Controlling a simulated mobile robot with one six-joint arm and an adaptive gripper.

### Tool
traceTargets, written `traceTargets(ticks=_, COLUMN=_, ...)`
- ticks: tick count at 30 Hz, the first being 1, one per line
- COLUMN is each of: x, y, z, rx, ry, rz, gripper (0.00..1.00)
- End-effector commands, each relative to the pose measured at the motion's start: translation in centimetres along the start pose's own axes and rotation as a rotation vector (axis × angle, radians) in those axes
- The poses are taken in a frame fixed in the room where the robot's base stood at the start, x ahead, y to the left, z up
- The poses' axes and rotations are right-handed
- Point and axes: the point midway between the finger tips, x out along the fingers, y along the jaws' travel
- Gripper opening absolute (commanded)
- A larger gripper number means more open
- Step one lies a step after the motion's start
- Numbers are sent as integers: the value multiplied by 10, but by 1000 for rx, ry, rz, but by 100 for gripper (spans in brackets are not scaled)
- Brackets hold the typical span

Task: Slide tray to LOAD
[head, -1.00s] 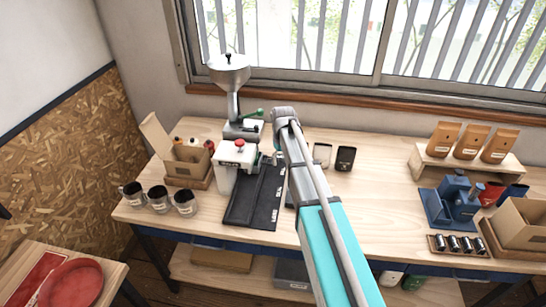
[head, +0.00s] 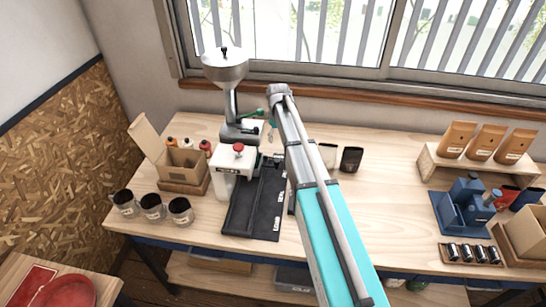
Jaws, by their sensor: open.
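A long black sliding tray or track (head: 240,219) lies on the bench in front of the white dosing machine (head: 236,170) with a red knob. White labels run along its right strip; the nearest label, at the front end, seems to read LOAD. I cannot tell a separate sliding part from the track at this size. My arm reaches in from the lower right, over the bench. My gripper (head: 271,160) is mostly hidden beside the arm, close to the machine's right side and the track's far end. I cannot see whether it touches the tray.
A grinder with a metal hopper (head: 225,66) stands behind. Dark cups (head: 350,159) stand right of my arm. Coffee bags (head: 487,141) and a blue stand (head: 465,205) are far right.

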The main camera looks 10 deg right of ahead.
Motion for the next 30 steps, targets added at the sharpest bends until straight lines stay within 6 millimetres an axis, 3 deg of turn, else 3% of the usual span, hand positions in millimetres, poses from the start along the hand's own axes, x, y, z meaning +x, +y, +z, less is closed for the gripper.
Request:
traceTargets(ticks=19, x=2, y=-6, z=-3, rx=-10, ry=0, rz=0, gripper=77)
traceTargets(ticks=30, x=22, y=-7, z=-4, rx=-11, ry=0, rz=0, gripper=77)
